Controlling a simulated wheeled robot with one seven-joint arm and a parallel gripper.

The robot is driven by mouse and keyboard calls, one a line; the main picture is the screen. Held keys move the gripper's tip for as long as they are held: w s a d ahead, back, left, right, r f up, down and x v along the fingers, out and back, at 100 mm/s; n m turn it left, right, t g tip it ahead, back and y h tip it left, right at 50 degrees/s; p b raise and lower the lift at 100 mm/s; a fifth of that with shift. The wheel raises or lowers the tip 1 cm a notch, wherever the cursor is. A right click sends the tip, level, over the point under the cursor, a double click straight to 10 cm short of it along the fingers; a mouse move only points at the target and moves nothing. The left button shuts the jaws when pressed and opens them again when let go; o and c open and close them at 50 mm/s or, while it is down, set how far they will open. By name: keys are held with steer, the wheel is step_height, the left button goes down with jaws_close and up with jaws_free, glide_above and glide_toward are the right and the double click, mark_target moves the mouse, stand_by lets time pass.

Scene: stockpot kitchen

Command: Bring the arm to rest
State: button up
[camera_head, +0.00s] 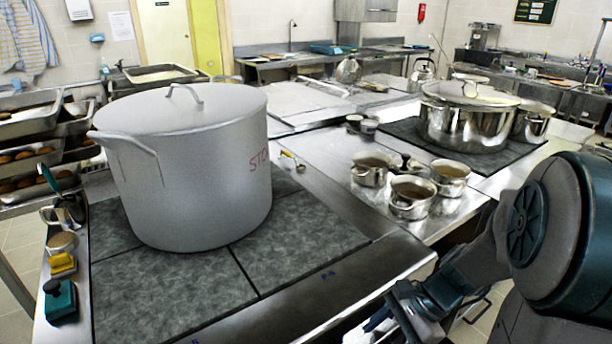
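My arm enters at the right edge and reaches down to the lower middle. My gripper (385,318) is at the bottom of the view, beside the near edge of the counter and low in front of it. Its fingertips are partly cut off and dark, so I cannot tell whether it is open or shut. Nothing can be seen held in it.
A large lidded stockpot (190,170) stands on the dark stove tiles (290,250) at left. Several small pots (411,197) and a shiny pot (465,120) stand farther right. The front tiles are clear.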

steer(key=s+r+n+t+h+p, duration=0.1)
steer(key=s+r+n+t+h, duration=0.1)
steer(key=r+n, duration=0.4)
steer(key=s+r+n+t+h+p, duration=0.1)
steer(key=s+r+n+t+h, duration=0.1)
steer(key=r+n+h, duration=0.3)
steer(key=r+n, duration=0.1)
steer(key=n, duration=0.2)
steer(key=shift+d, duration=0.15)
